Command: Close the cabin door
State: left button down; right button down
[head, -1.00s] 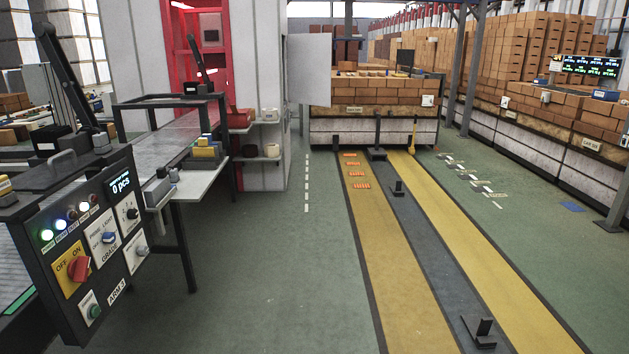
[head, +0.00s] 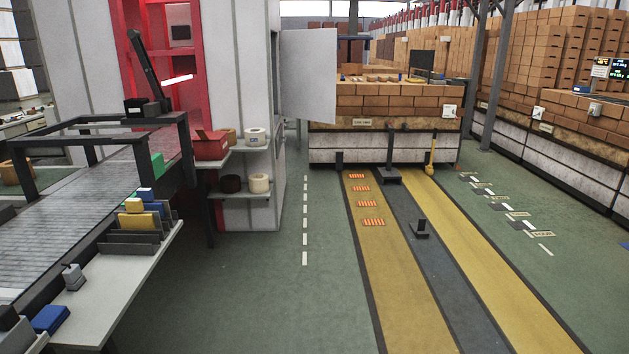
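The cabin (head: 245,75) is a tall white box with a red-lit opening on its left side. A light grey panel, which looks like the cabin door (head: 308,75), stands out to the right from the cabin's right edge, so it appears open. Its handle cannot be made out. The doorway behind the panel is hidden from this angle. Neither of my grippers shows in the head view.
A roller conveyor (head: 60,220) and a side shelf (head: 115,280) with small items fill the left. Small shelves (head: 240,146) hold a red box and tape rolls. Yellow floor lanes (head: 385,240) with low black stops run ahead. Green floor (head: 250,290) between is clear.

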aim_at(308, 57)
jog(key=i, duration=2.55)
